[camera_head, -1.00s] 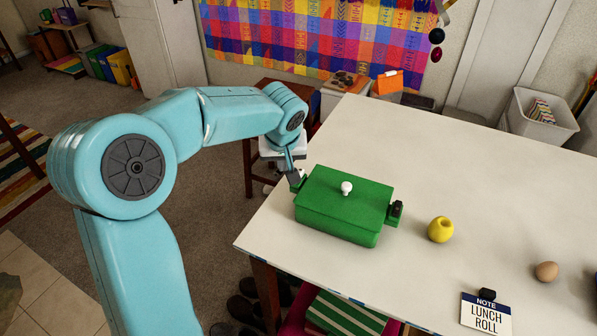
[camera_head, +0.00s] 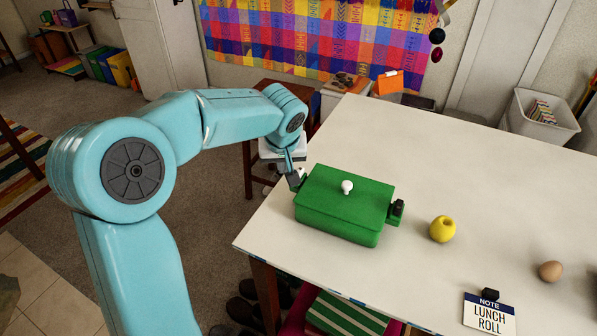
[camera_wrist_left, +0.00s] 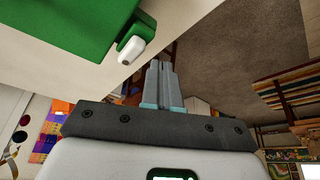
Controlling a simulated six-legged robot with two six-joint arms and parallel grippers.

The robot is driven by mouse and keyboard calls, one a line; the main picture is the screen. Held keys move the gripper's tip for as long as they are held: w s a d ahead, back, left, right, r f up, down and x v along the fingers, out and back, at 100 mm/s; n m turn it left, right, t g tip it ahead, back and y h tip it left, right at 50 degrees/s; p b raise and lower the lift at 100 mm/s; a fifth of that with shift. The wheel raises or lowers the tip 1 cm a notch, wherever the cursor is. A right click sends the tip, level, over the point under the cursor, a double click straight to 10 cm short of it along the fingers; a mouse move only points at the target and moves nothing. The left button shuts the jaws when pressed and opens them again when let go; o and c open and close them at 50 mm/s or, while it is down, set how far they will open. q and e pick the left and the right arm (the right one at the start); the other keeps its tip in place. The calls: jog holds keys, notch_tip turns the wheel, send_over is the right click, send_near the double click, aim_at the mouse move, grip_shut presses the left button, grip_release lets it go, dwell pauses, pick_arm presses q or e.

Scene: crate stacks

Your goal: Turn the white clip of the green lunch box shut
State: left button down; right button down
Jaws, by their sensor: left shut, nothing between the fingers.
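The green lunch box (camera_head: 338,212) stands closed on the white table, with a white knob (camera_head: 347,187) on its lid. A black clip (camera_head: 397,210) is on its right end. The white clip (camera_wrist_left: 131,50) shows in the left wrist view, on a green tab at the box's other end; in the head view it is largely hidden by my gripper. My left gripper (camera_head: 298,183) is at the box's left end. In the left wrist view its fingers (camera_wrist_left: 157,72) are together and empty, beside the clip with a small gap. My right gripper is not in view.
On the white table (camera_head: 440,145), a yellow apple (camera_head: 442,229) and a brown egg (camera_head: 550,271) lie right of the box. A lunch roll note (camera_head: 489,314) is at the front edge. The back of the table is clear.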

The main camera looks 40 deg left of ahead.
aim_at(302, 178)
pick_arm(q)
jog(key=shift+w+d+b, duration=0.2)
jog(key=shift+d+b, duration=0.45)
jog(key=shift+d, duration=0.05)
dwell(1.0)
jog(key=shift+d, duration=0.2)
jog(key=shift+w+d+b, duration=0.1)
jog(key=shift+d+b, duration=0.5)
jog(key=shift+d, duration=0.05)
dwell(0.5)
jog(key=shift+d, duration=0.1)
jog(key=shift+w+d, duration=0.25)
jog(key=shift+d, duration=0.05)
dwell(0.3)
jog(key=shift+w+d, duration=0.3)
jog(key=shift+w, duration=0.05)
dwell(0.3)
